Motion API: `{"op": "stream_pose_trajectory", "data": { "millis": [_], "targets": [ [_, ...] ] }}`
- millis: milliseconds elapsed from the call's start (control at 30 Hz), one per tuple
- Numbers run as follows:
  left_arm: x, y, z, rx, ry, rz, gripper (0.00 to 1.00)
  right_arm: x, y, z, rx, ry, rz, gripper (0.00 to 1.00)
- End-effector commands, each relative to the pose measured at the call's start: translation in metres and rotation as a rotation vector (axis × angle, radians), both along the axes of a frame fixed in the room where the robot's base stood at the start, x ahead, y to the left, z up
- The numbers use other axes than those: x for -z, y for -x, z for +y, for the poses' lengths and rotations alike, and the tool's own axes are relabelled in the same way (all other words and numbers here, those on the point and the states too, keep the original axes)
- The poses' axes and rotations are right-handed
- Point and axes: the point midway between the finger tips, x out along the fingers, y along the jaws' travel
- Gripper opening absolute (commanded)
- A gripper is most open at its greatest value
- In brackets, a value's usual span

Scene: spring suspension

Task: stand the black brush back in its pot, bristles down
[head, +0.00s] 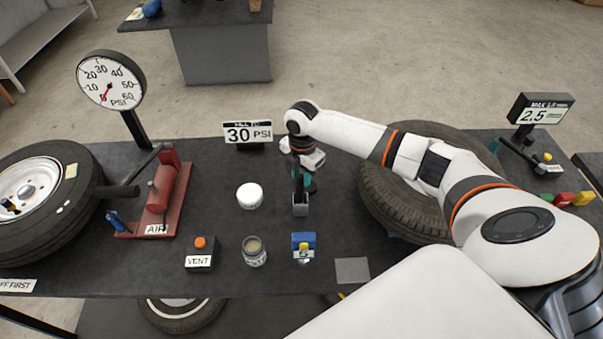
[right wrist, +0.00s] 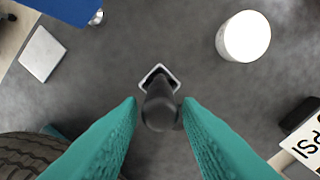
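The black brush (right wrist: 160,112) is between the teal fingertips of my right gripper (right wrist: 160,108) in the right wrist view, with its rounded end toward the camera. Its far end overlaps the small square metal pot (right wrist: 157,70); the bristles are hidden. The right fingertip looks to be against the brush; a thin gap may show at the left one, so I cannot tell if the grip is closed. In the head view my right gripper (head: 304,182) is just above the pot (head: 300,208), fingers pointing down. My left gripper is not in view.
A white round container (head: 249,196) stands left of the pot. An open jar (head: 254,251), a blue block (head: 303,246) and the VENT box (head: 201,254) stand nearer. A tire (head: 392,215) lies to the right, partly under my arm. The 30 PSI sign (head: 248,132) stands behind.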

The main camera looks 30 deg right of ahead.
Motion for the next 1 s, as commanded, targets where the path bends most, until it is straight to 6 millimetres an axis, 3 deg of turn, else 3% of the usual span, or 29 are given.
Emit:
{"op": "stream_pose_trajectory", "data": {
  "millis": [100,467,1000],
  "targets": [
    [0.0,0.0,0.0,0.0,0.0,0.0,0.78,0.0,0.0,0.0,0.0,0.0,0.0,0.46],
    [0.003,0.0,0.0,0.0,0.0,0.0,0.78,-0.007,-0.001,0.0,0.001,-0.001,-0.003,0.46],
    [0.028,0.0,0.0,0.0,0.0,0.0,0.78,-0.106,-0.001,-0.002,0.0,-0.001,-0.003,0.46]
  ]
}}
